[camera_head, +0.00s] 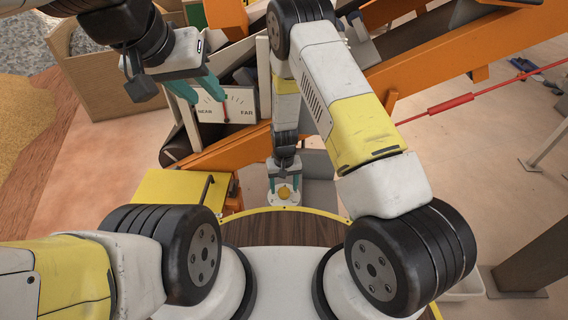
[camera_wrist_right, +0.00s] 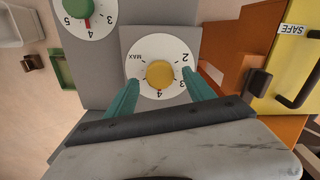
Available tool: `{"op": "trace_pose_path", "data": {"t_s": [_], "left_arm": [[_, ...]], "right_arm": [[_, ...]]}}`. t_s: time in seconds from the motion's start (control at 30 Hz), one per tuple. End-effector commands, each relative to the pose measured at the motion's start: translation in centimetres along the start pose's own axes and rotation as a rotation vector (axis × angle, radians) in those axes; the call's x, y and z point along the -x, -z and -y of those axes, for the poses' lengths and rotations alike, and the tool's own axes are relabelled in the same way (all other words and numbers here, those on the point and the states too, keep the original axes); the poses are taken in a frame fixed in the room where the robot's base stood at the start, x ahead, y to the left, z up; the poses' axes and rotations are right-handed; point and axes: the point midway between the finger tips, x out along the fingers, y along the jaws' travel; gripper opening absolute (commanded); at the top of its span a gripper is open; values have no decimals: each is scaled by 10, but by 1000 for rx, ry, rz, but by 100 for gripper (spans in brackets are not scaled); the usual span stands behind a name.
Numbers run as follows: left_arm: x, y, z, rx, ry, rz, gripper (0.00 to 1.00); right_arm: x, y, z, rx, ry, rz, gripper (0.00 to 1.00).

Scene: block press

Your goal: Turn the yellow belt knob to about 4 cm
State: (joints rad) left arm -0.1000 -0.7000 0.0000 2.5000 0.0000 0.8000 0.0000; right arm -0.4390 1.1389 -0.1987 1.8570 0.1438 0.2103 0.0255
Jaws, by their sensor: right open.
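The yellow belt knob (camera_wrist_right: 160,74) sits on a white dial with numbers and MAX, on a grey panel. Its red mark points toward the bottom of the dial, by the 4. The knob also shows in the head view (camera_head: 284,191). My right gripper (camera_wrist_right: 161,78) is open, with one teal finger on each side of the knob. I cannot tell whether the fingers touch it. In the head view my right gripper (camera_head: 284,176) reaches down over the dial. My left gripper (camera_head: 199,92) hangs at the upper left, its teal fingers apart and empty, in front of a NEAR/FAR gauge (camera_head: 232,103).
A green knob (camera_wrist_right: 78,7) on a similar dial is beside the yellow one. A yellow cover (camera_wrist_right: 290,65) with a black handle and a SAFE label stands on the other side, past an orange frame (camera_wrist_right: 228,58). The orange conveyor (camera_head: 440,65) spans the back.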

Motion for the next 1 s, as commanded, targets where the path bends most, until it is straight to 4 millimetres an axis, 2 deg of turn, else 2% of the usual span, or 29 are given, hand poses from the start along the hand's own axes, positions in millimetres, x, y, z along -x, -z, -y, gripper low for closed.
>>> {"op": "trace_pose_path", "data": {"t_s": [0.2,0.4,1.0], "left_arm": [[0,0,0,0,0,0,36],[0,0,0,0,0,0,36],[0,0,0,0,0,0,36]], "right_arm": [[40,1,0,0,0,-4,62],[60,1,0,1,0,-2,62],[62,0,0,1,0,-1,62]]}}
